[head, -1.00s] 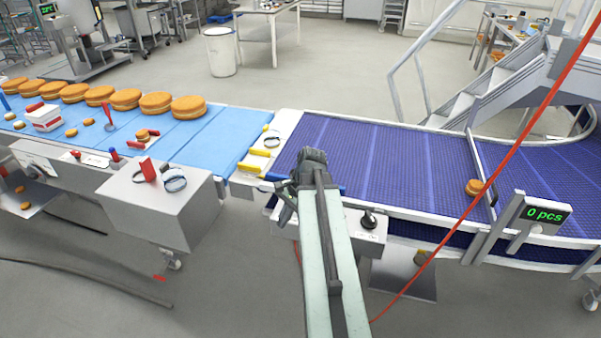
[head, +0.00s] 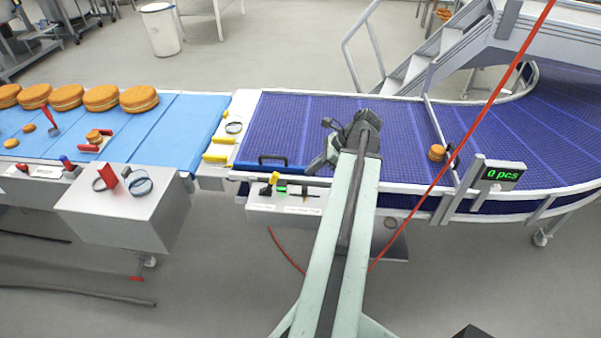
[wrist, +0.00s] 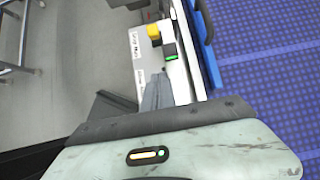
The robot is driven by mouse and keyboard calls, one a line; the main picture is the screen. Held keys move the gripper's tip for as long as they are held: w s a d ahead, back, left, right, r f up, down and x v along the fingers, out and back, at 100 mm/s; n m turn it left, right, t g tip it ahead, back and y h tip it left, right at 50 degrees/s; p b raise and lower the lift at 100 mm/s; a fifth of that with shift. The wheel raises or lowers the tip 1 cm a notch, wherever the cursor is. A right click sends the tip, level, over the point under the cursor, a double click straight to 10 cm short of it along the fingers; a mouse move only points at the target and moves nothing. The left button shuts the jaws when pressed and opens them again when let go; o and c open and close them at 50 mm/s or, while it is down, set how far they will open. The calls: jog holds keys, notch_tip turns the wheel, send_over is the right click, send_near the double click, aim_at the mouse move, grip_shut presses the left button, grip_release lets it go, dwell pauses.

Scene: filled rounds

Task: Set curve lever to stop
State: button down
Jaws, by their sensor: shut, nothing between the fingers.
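A grey control box (head: 262,204) sits on the front edge of the blue belt. It carries a yellow-knobbed lever (head: 272,179), a small green light (head: 281,189) and two white labels too small to read surely. In the wrist view the yellow knob (wrist: 153,31) and the green light (wrist: 171,57) stand beyond my fingers. The black-knobbed lever at the box's right end is hidden behind my arm and gripper in the head view. My gripper (head: 318,166) is shut and empty over the box's right part. In the wrist view its grey fingers (wrist: 158,92) reach over the second label.
A blue bar with a black handle (head: 272,163) lies along the belt edge behind the box. A red cable (head: 452,158) crosses in front of the curved belt. A counter display (head: 502,174) stands right. Another control box (head: 125,205) is left.

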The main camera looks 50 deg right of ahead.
aim_at(271, 183)
jog(key=b+x, duration=0.3)
jog(key=x, duration=0.1)
jog(key=b+x, duration=0.3)
jog(key=x, duration=0.1)
jog(key=shift+s+f, duration=0.15)
jog(key=shift+f, duration=0.2)
jog(key=w+r+p, duration=0.1)
jog(key=w+a+r+p, duration=0.1)
jog(key=shift+w+a, duration=0.3)
jog(key=shift+w, duration=0.1)
jog(key=shift+w+a+r, duration=0.1)
jog(key=shift+w+a, duration=0.1)
jog(key=shift+w, duration=0.1)
jog(key=shift+p, duration=0.3)
